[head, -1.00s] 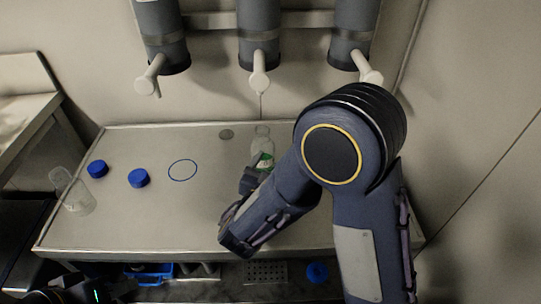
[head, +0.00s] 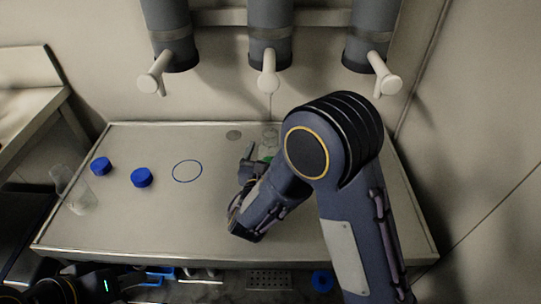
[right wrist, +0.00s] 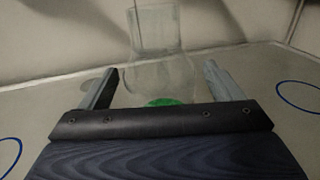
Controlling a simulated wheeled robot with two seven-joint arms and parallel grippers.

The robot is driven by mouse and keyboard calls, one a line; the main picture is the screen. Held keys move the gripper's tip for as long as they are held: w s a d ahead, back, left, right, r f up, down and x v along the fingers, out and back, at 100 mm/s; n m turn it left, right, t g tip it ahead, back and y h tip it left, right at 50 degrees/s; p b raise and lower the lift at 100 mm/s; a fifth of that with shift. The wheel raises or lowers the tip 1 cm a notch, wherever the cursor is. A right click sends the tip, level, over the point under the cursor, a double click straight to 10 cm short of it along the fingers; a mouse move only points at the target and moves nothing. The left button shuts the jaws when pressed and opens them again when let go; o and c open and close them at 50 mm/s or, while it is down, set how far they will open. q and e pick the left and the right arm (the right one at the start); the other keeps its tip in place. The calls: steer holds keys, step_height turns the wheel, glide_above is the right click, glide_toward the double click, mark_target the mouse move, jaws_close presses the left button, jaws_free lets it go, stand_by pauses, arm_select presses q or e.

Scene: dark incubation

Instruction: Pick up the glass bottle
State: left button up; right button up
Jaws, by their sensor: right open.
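The clear glass bottle (head: 270,136) with a green label stands upright toward the back of the table, partly hidden by my right gripper and arm. In the right wrist view the bottle (right wrist: 160,72) stands between the two fingers of my right gripper (right wrist: 162,82). The fingers are open with a visible gap on both sides of the bottle. Its lower part is hidden behind the gripper body. In the head view my right gripper (head: 256,160) reaches in from the right, beside the bottle. My left gripper (head: 78,287) is dark and low at the left; its fingers are unclear.
The metal table (head: 140,222) holds two blue caps (head: 141,177) (head: 101,166), a clear beaker (head: 82,198) at the left and a drawn blue circle (head: 187,171). Grey cylinders with pale spouts (head: 268,70) hang above the back. A blue ring (head: 322,281) lies below the front edge.

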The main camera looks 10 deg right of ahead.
steer(key=shift+x, duration=1.1)
steer(key=c, duration=1.3)
steer(key=shift+c, duration=0.2)
steer(key=shift+r, duration=0.15)
